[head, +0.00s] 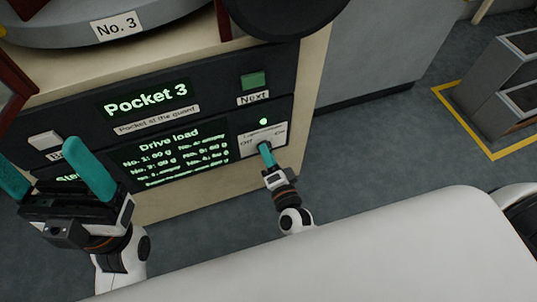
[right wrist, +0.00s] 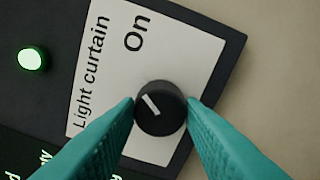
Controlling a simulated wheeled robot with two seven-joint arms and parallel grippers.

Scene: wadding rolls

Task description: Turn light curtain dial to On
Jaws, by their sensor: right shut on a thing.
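The light curtain dial (right wrist: 168,122) is a round black knob on a white plate in the right wrist view. Its white mark slants to the upper left, between the "Light curtain" text and the "On" label (right wrist: 137,32). The "Off" label is hidden there but shows in the head view. My right gripper (right wrist: 161,106) is shut on the dial, one teal finger on each side. In the head view my right gripper (head: 265,148) covers most of the dial. My left gripper (head: 52,175) is open and empty in front of the panel's left side.
A green lamp (right wrist: 31,59) above the plate is lit. The panel has a green "Next" button (head: 253,80), a pale button (head: 45,140) at left and two lit screens, "Pocket 3" (head: 147,97) and "Drive load" (head: 170,150). Grey bins (head: 500,85) stand at the right.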

